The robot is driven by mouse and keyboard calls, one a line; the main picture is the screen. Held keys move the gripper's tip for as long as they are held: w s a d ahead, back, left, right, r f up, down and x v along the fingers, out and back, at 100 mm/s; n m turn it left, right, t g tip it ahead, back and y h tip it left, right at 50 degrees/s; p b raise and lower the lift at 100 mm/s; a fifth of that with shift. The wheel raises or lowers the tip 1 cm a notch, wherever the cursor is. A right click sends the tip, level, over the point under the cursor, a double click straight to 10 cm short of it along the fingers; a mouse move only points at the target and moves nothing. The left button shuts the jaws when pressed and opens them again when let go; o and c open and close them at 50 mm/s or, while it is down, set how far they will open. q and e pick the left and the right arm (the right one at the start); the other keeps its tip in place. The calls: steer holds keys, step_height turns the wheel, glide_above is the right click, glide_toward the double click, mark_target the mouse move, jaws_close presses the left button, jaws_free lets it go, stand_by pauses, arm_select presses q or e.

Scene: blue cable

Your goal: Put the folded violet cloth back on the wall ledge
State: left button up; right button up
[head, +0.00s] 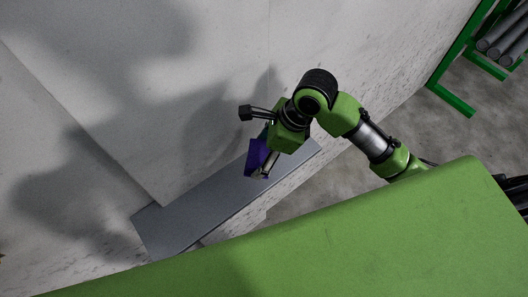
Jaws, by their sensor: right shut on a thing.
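The folded violet cloth (256,156) is held in my right gripper (264,164), near the middle of the picture. The gripper is shut on it, and the cloth's lower part shows beside the fingers. The wall ledge (196,212) is a long grey shelf running along the pale wall, from lower left to upper right. The cloth and gripper show over the ledge's far right part. I cannot tell whether the cloth touches the ledge or is above it. My left gripper is not in view.
The pale wall (205,75) rises behind the ledge and carries shadows. A green rack (452,62) with several grey cylinders (502,42) stands at the top right on the grey floor (425,125). The visible ledge surface left of the cloth is bare.

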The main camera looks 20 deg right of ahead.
mark_target(263, 151)
steer(key=w+f, duration=0.1)
steer(key=w+d+f, duration=0.1)
steer(key=f, duration=0.1)
steer(key=shift+w+d+f, duration=0.15)
steer(key=shift+w+f, duration=0.15)
steer(key=shift+w, duration=0.1)
steer(key=shift+w+d+f+p, duration=0.15)
steer(key=shift+w+f+p, duration=0.05)
steer(key=shift+w+f, duration=0.2)
steer(key=shift+w+d+f+p, duration=0.15)
steer(key=shift+w+f, duration=0.1)
steer(key=shift+f, duration=0.25)
step_height(263, 151, down, 3)
steer(key=shift+w+d+p, duration=0.1)
steer(key=shift+w+p, duration=0.05)
steer(key=shift+p, duration=0.6)
steer(key=shift+f, duration=0.25)
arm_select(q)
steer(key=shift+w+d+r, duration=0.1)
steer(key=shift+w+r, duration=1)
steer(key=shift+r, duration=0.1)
arm_select(e)
steer(key=o, duration=0.9)
steer(key=shift+o, duration=0.2)
